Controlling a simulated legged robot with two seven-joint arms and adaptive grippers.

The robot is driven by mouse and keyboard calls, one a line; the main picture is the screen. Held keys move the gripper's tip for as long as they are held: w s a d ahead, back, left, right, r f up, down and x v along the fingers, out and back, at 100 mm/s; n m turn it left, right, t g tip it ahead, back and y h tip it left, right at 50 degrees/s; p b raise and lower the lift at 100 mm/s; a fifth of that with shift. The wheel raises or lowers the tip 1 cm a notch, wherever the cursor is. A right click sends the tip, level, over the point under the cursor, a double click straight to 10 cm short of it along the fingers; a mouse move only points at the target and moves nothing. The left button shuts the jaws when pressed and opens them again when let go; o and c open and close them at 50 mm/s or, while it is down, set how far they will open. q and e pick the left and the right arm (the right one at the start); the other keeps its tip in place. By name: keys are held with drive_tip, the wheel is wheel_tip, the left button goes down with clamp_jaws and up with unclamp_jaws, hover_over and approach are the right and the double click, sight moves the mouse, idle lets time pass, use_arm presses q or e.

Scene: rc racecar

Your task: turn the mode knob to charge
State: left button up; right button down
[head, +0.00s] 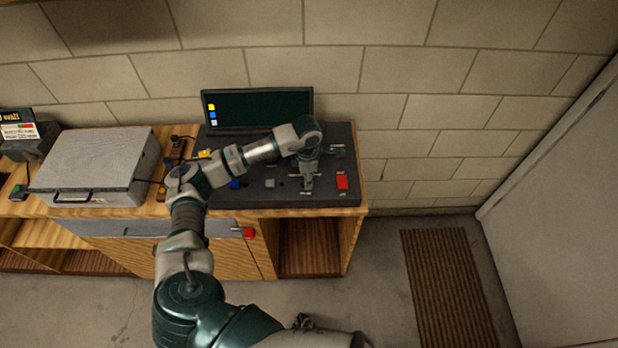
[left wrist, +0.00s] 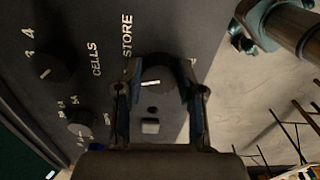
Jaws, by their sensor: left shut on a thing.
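The mode knob (left wrist: 157,76) is a dark round knob with a white pointer mark, beside the printed word STORE in the left wrist view. My left gripper (left wrist: 159,68) has a finger on each side of it and is shut on it. In the head view my left gripper (head: 308,181) reaches down to the right part of the dark charger panel (head: 235,199) and hides the knob. No CHARGE label is readable; the fingers cover part of the panel around the knob. My right gripper is not seen.
Another dark knob (left wrist: 54,68) near the word CELLS and a smaller knob (left wrist: 80,122) sit on the panel. A small grey button (left wrist: 150,126) lies between my fingers. A dark screen (head: 258,109) stands behind; a grey case (head: 95,165) is left.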

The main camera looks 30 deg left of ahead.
use_arm(q)
drive_tip(key=shift+s+a+f, duration=0.1)
drive_tip(key=shift+a, duration=0.1)
drive_tip(key=o, duration=1)
drive_tip(key=shift+o, duration=0.7)
drive_tip(key=shift+a, duration=0.15)
wheel_tip(320, 180, up, 12)
drive_tip(key=shift+a, duration=0.15)
drive_tip(key=shift+f, duration=0.1)
